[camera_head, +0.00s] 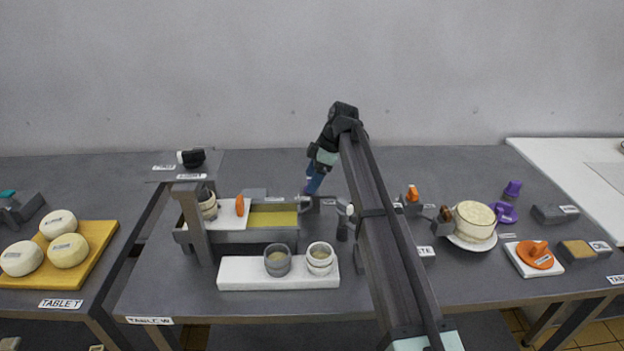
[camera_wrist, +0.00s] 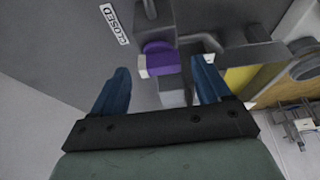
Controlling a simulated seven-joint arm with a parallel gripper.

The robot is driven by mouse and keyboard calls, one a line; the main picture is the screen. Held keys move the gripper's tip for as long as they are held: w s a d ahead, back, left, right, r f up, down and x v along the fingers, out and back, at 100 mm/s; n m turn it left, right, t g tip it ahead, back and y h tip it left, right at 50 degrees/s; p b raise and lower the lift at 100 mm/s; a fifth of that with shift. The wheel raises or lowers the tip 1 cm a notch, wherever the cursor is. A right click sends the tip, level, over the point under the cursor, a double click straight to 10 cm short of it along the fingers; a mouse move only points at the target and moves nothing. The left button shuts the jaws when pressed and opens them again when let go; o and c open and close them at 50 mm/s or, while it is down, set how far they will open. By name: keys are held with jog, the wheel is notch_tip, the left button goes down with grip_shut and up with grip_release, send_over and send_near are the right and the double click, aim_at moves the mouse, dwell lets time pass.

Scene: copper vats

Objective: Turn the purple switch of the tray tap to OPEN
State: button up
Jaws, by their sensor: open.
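The purple switch (camera_wrist: 158,58) shows in the wrist view on a grey tap body, between my two blue fingers and a little beyond them. A label reading CLOSED (camera_wrist: 114,25) lies near it on the table. My gripper (camera_wrist: 161,66) is open, with one finger to each side of the switch; I cannot tell whether either touches it. In the head view my gripper (camera_head: 313,184) points down at the right end of the grey tray (camera_head: 232,237), which holds yellow-green liquid. The switch is not visible there.
A white board (camera_head: 232,273) with two cups stands in front of the tray. A grey post (camera_head: 196,225) stands at its left.

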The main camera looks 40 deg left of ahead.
jog(key=shift+s+a+f, duration=0.15)
jog(key=shift+f, duration=0.3)
jog(key=shift+c, duration=0.3)
jog(key=c, duration=1)
